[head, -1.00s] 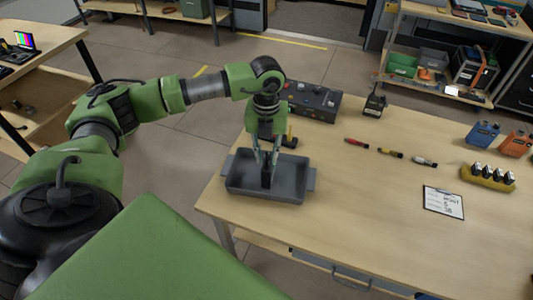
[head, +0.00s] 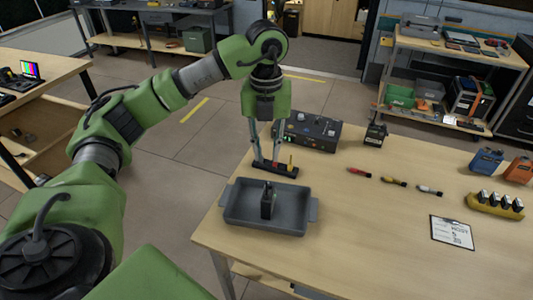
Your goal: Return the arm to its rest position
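My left arm reaches in from the left, and its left gripper (head: 267,152) hangs pointing down over the table's near-left part. Its two fingers are apart with nothing between them. In the picture, the fingertips show just beyond the grey tray (head: 236,222), in front of a low black stand (head: 285,171) with a small yellow upright piece. A small dark block-like device (head: 266,205) stands upright in the tray, apart from the fingers. My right gripper is out of view.
A black control box (head: 312,131) and a dark radio-like device (head: 375,134) stand behind. Several small coloured cylinders, a clipboard (head: 452,233) and a yellow battery holder (head: 490,207) lie to the right. The table's middle front is clear.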

